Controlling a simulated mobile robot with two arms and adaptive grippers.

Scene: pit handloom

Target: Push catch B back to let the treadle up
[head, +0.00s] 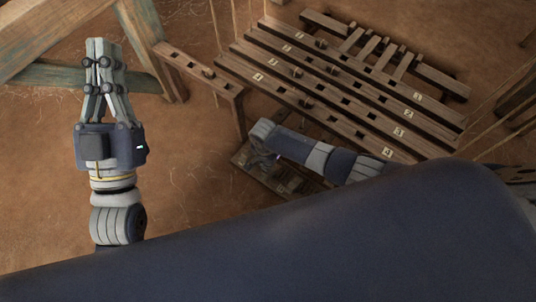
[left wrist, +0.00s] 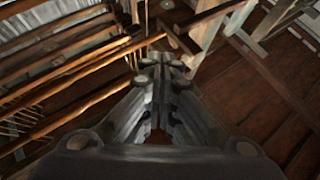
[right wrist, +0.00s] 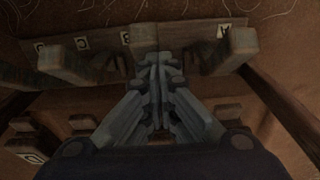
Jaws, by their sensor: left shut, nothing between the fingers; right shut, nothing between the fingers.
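Wooden treadles with number tags (head: 345,92) lie side by side in the head view, with small wooden blocks on them. In the right wrist view several upright wooden blocks stand by small white tags; one block (right wrist: 142,40) is just beyond my right fingertips (right wrist: 153,68).
A narrow wooden bench (head: 222,82) with small blocks stands left of the treadles. A flat board (head: 290,183) lies below my right forearm. Loom beams (head: 30,40) fill the upper left, and cords (head: 487,105) run at the right. The earthen floor at lower left is clear.

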